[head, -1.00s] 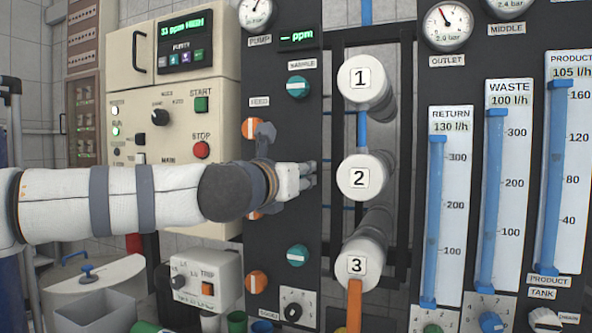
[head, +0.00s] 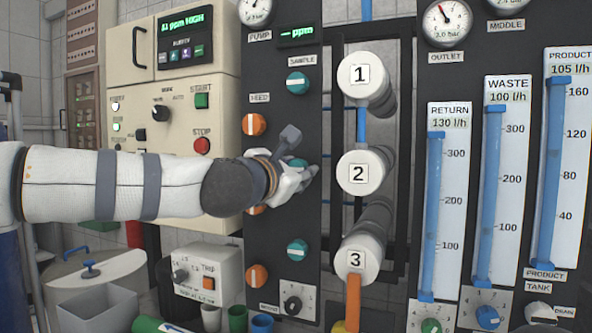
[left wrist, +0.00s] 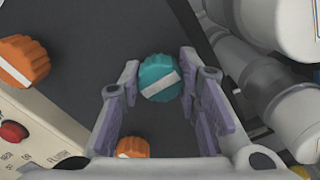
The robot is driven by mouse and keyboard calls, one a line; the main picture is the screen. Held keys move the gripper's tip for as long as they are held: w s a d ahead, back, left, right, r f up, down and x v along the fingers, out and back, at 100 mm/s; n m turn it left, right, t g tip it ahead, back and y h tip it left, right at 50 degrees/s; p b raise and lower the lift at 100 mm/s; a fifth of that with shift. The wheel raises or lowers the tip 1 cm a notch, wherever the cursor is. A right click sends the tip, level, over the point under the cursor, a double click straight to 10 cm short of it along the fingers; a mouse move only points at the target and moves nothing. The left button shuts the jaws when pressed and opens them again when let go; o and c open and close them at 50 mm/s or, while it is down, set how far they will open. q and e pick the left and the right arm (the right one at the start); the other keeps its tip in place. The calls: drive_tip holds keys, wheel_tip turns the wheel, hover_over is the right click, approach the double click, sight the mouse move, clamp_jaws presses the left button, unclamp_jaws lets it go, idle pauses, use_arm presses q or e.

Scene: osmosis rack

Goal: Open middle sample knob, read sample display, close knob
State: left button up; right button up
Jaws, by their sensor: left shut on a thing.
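The middle sample knob is teal with a white stripe; its edge shows behind my left gripper in the head view (head: 297,162). In the left wrist view the knob (left wrist: 158,78) sits between my left gripper's two fingers (left wrist: 160,85), its stripe tilted. My left gripper (head: 306,178) is shut on this knob. The sample display (head: 297,34) at the panel top reads "-- ppm" in green. Another teal knob (head: 298,83) with a level stripe is above, and one (head: 298,251) is below. My right gripper is in no view.
Orange feed knobs (head: 254,124) line the panel's left side. White vessels, including number 2 (head: 360,173), stand close right of my gripper. A cream control box (head: 185,70) with a lit display is behind my arm.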

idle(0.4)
use_arm(q)
drive_tip(key=o, duration=1.1)
drive_tip(key=shift+o, duration=0.2)
drive_tip(key=v, duration=1.2)
